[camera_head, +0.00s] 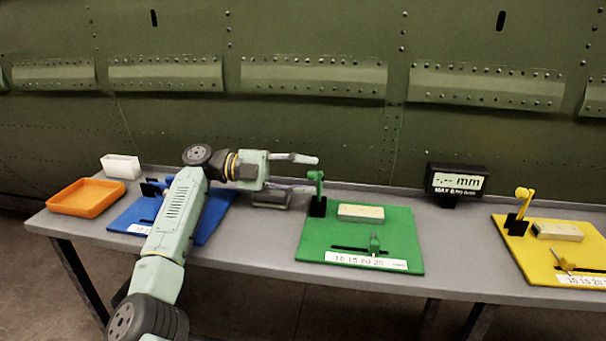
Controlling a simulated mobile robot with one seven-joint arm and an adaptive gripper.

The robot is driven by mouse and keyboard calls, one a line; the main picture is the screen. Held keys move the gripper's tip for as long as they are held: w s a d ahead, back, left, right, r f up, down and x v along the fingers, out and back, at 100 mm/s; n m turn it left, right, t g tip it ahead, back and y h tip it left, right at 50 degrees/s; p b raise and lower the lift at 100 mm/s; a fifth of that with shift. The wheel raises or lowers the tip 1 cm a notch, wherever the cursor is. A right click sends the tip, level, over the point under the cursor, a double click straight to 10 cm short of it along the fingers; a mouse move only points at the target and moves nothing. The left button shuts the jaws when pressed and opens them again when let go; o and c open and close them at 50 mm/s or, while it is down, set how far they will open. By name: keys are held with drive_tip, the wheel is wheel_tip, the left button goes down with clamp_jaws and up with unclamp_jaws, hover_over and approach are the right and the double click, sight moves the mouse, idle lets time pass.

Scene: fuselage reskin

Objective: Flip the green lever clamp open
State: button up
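The green lever clamp (316,184) stands at the back left corner of the green board (345,228). Its green handle is upright with a bent top, and its base is a small black block. My gripper (308,173) reaches in from the left with its fingers pointing right.
A pale block (361,213) and a green slider knob (375,243) are on the green board. A black mm display (456,182) stands behind, right. A yellow board (548,253) is at right. My arm crosses the blue board (213,216). An orange tray (86,198) and white box (121,167) are at left.

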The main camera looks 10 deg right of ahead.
drive_tip(key=v, duration=0.7)
drive_tip(key=shift+a, duration=0.25)
